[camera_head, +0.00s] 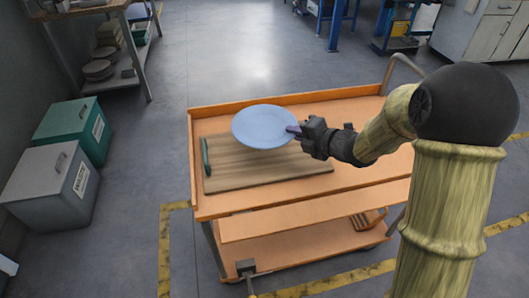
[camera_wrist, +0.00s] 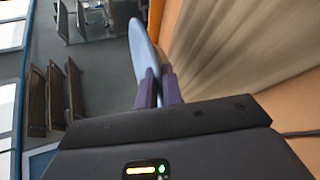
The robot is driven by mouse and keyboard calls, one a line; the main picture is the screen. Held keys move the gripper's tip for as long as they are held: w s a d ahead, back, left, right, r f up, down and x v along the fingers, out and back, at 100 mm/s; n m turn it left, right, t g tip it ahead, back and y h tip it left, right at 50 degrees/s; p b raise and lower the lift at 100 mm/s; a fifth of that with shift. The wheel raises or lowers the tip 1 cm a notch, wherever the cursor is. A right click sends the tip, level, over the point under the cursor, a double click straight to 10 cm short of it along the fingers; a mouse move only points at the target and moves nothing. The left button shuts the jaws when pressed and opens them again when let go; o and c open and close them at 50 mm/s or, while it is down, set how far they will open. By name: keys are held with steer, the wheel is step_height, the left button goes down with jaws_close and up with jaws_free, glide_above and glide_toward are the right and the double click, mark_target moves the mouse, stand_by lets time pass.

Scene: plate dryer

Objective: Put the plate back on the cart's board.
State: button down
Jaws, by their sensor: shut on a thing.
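A light blue plate (camera_head: 265,127) is in my gripper (camera_head: 294,130), held by its right edge. In the head view it overlaps the upper part of a brown wooden board (camera_head: 250,175) with a green handle, which lies on the orange cart (camera_head: 370,165). In the wrist view the plate (camera_wrist: 145,50) shows edge-on between the two purple fingers of my gripper (camera_wrist: 158,88). The board (camera_wrist: 220,45) shows to the right of the plate, with a gap seen between them. The plate's exact height over the board is hard to tell.
The cart has a raised rim (camera_head: 290,98), a metal push handle (camera_head: 405,65) and a lower shelf (camera_head: 300,255). Green (camera_head: 72,130) and grey (camera_head: 52,178) bins stand left of it. A shelf with plates is at the upper left. The cart's top right of the board is mostly bare.

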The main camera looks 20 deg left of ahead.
steer(key=b, duration=0.1)
glide_above(292, 165)
steer(key=shift+a+f, duration=0.1)
steer(key=shift+f, duration=3)
steer(key=shift+f+b, duration=0.4)
steer(key=shift+f, duration=1.45)
steer(key=shift+f, duration=0.15)
steer(key=c, duration=1.8)
jaws_free()
steer(key=shift+s, duration=0.1)
steer(key=v, duration=1.2)
steer(key=shift+p, duration=0.3)
